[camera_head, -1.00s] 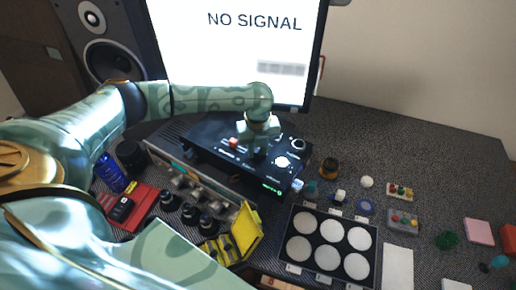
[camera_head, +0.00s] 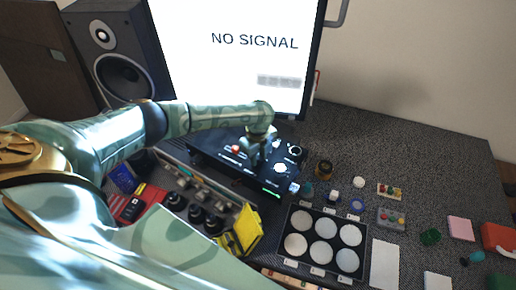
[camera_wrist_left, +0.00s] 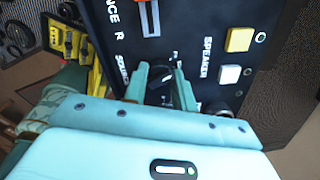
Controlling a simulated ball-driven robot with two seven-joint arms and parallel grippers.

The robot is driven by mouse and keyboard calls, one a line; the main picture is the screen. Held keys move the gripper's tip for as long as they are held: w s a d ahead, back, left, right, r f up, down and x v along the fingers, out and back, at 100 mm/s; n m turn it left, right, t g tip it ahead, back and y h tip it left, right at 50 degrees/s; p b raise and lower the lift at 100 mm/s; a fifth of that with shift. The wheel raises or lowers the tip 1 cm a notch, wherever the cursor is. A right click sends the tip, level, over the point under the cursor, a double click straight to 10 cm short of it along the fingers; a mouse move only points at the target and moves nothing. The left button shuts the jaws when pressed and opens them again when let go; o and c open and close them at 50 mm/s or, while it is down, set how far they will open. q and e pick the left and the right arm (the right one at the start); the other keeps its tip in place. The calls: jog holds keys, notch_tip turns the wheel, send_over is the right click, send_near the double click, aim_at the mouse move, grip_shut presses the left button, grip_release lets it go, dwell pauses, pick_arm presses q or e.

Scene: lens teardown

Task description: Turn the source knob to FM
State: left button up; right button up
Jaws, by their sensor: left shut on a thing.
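The black audio unit (camera_head: 213,150) sits on the desk below the screen. My left gripper (camera_head: 255,161) reaches down onto its top panel from above. In the left wrist view its two fingers (camera_wrist_left: 161,88) are shut on a dark knob (camera_wrist_left: 160,92), the source knob, beside the white label "SOURCE" (camera_wrist_left: 123,70). The fingers cover most of the knob, so I cannot read where its pointer stands. Small white letters near the fingertips are partly hidden, and I cannot make out FM. My right gripper is out of view.
The screen (camera_head: 240,70) reading "NO SIGNAL" stands behind the unit, with a speaker (camera_head: 122,78) to its left. A yellow case (camera_head: 240,232), a tray of pale discs (camera_head: 283,245) and several small parts lie in front and to the right.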

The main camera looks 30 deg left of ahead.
aim_at(258, 156)
pick_arm(q)
jog(key=shift+n+p, duration=1.15)
jog(key=shift+n, duration=0.25)
jog(key=o, duration=1)
notch_tip(258, 156, up, 16)
jog(key=p, duration=0.3)
jog(key=shift+r+p, duration=0.15)
jog(key=shift+p, duration=0.15)
